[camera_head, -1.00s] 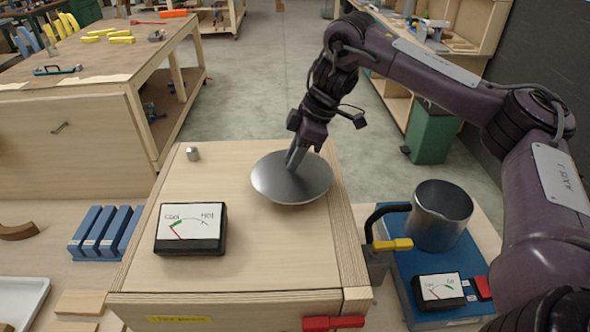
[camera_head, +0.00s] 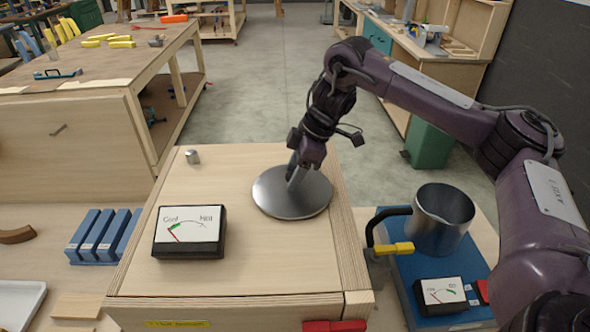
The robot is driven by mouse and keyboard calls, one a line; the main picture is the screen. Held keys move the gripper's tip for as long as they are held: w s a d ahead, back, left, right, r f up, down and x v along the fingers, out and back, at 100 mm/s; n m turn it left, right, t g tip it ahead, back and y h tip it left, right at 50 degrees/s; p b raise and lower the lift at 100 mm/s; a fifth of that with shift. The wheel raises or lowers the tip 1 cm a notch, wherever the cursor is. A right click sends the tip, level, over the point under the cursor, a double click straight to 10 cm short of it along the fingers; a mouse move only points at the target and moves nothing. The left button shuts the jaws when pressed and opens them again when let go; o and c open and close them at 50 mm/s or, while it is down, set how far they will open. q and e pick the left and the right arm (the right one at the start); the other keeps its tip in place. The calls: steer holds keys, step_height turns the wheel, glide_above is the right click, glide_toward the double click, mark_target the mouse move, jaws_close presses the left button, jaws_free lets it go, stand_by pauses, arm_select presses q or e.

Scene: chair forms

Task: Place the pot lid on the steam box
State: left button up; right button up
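The pot lid (camera_head: 285,200) is a round grey metal disc. It lies about flat on the top of the wooden steam box (camera_head: 230,265), toward the back right. My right gripper (camera_head: 292,182) points down at the middle of the lid, with its fingers at the lid's centre. The handle and the exact finger gap are hidden, so I cannot tell whether the fingers still grip it. The metal pot (camera_head: 440,222) stands open on a blue base right of the box. My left gripper is not in view.
A Cool/Hot gauge (camera_head: 189,232) and a small metal knob (camera_head: 192,157) are on the box top. A hose with a yellow valve handle (camera_head: 395,248) runs beside the pot. Blue blocks (camera_head: 98,235) stand left of the box. A second gauge (camera_head: 442,296) sits on the blue base.

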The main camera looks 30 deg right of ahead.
steer(key=shift+r, duration=0.1)
steer(key=p+v, duration=0.4)
steer(key=v, duration=0.8)
stand_by(0.4)
